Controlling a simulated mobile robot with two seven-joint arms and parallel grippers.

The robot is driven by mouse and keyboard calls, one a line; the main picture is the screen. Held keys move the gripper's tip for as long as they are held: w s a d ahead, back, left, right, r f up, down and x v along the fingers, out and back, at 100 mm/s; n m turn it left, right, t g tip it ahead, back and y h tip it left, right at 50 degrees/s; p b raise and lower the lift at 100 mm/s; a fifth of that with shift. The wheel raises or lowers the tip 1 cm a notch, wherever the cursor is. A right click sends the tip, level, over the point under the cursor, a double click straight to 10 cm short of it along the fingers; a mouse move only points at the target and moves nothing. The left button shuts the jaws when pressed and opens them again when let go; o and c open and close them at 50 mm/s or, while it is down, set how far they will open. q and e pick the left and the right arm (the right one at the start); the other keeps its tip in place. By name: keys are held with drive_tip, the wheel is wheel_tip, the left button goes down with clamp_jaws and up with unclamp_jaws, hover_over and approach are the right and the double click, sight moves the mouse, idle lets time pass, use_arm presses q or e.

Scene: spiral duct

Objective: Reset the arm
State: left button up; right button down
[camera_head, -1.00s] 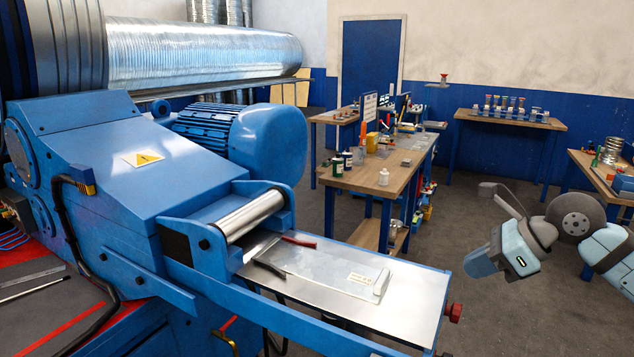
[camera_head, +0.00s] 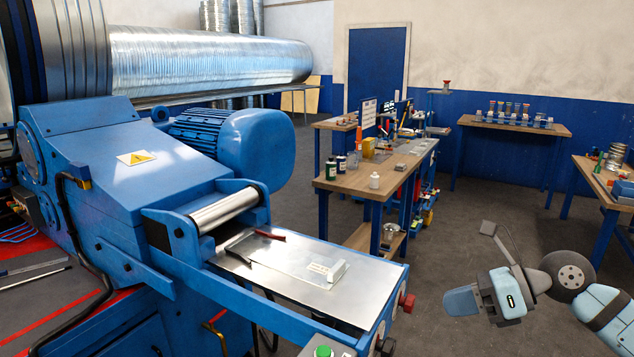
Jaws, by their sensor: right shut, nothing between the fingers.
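My right gripper (camera_head: 462,301) is at the lower right, at the end of my right arm (camera_head: 570,277). It is shut and empty, with its fingers pointing left. It hangs over the floor, to the right of the blue machine's metal feed table (camera_head: 345,303) and apart from it. My left gripper is not in view.
The blue machine (camera_head: 150,185) with its roller (camera_head: 225,210) fills the left. A clear sheet (camera_head: 290,262) and pliers with red handles (camera_head: 268,235) lie on its feed table. A wooden workbench (camera_head: 350,187) stands behind. Grey floor (camera_head: 470,235) is free around my right arm.

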drive_tip(key=s+a+f+m+t+y, duration=0.2)
drive_tip(key=s+a+f+m+y, duration=0.15)
drive_tip(key=a+m+y, duration=0.25)
drive_tip(key=s+d+f+m+t+h, duration=0.15)
drive_tip(key=f+m+t+h, duration=0.25)
drive_tip(key=f+m, duration=0.55)
drive_tip(key=s+d+f+m+t+h, duration=0.1)
drive_tip(key=s+f+m+t+h, duration=0.35)
drive_tip(key=m, duration=0.75)
drive_tip(key=s+d+f+m+t+h, duration=0.1)
drive_tip(key=f+m+t+h, duration=0.1)
drive_tip(key=f+m+h, duration=0.55)
drive_tip(key=s+a+f+m+g+y, duration=0.1)
drive_tip(key=s+a+f+m+g, duration=0.1)
drive_tip(key=s+f+m+g, duration=0.65)
wheel_tip(320, 180, up, 7)
drive_tip(key=s+d+t+p, duration=0.1)
drive_tip(key=s+t+p, duration=0.2)
drive_tip(key=p, duration=0.9)
drive_tip(key=shift+d+t, duration=0.15)
drive_tip(key=shift+t, duration=0.15)
drive_tip(key=shift+s+r, duration=0.1)
drive_tip(key=shift+r, duration=0.05)
